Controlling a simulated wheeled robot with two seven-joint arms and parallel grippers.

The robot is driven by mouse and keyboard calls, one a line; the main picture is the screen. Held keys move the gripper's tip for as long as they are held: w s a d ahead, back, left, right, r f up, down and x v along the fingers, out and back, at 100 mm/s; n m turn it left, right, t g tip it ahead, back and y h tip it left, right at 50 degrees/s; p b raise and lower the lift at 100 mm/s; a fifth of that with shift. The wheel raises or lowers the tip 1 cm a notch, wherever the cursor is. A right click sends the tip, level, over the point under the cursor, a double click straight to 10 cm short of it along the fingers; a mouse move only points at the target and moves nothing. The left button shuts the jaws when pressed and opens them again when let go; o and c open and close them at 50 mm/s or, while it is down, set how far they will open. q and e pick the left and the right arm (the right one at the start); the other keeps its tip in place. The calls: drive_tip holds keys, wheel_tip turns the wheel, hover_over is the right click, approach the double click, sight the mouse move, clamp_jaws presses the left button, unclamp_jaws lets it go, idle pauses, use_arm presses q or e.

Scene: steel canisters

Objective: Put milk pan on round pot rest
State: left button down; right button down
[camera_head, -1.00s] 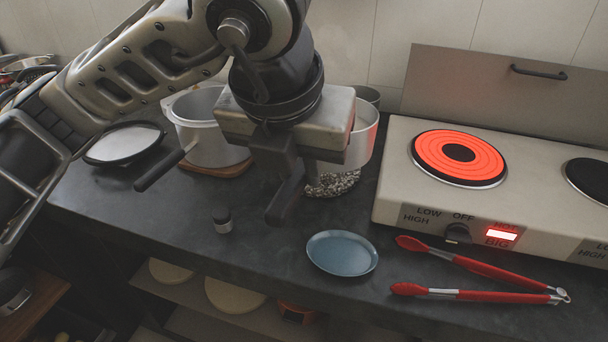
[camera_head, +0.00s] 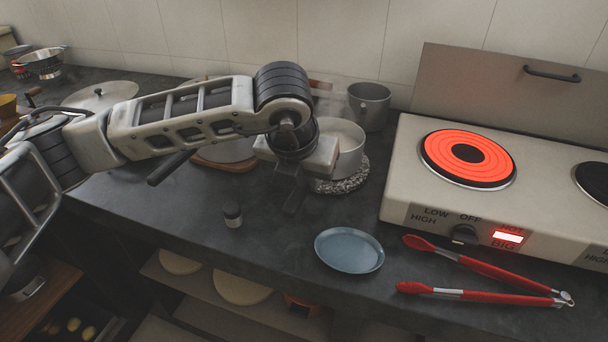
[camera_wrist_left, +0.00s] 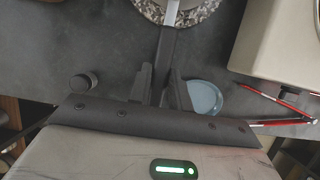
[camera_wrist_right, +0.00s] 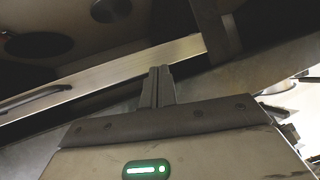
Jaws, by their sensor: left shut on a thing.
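The milk pan (camera_head: 351,150), pale steel with a dark handle (camera_wrist_left: 166,48), sits upright on the round pot rest (camera_head: 346,184), a speckled pebble-like ring. The pan appears to touch the rest, but my gripper and wrist partly hide both. The rest also shows around the pan's base in the left wrist view (camera_wrist_left: 203,12). My left gripper (camera_head: 293,196) is shut on the pan's handle, on the near-left side of the pan. My right gripper (camera_wrist_right: 158,72) is shut and empty in the right wrist view, away from the pan.
A hob (camera_head: 400,165) with a glowing red plate (camera_head: 440,150) stands to the right. A grey pot (camera_head: 368,108) is close behind the pan. Another pot (camera_head: 228,150) is on a wooden board to the left. A small jar (camera_head: 232,215), blue plate (camera_head: 349,251) and red tongs (camera_head: 490,270) lie in front.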

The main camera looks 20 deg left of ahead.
use_arm(q)
drive_tip(key=shift+f, duration=0.1)
drive_tip(key=c, duration=1.3)
unclamp_jaws()
drive_tip(key=shift+f, duration=0.15)
drive_tip(key=shift+r, duration=0.2)
drive_tip(key=v, duration=1.1)
drive_tip(key=shift+s+r+b, duration=0.25)
drive_tip(key=shift+r+b, duration=0.05)
drive_tip(key=shift+r, duration=0.05)
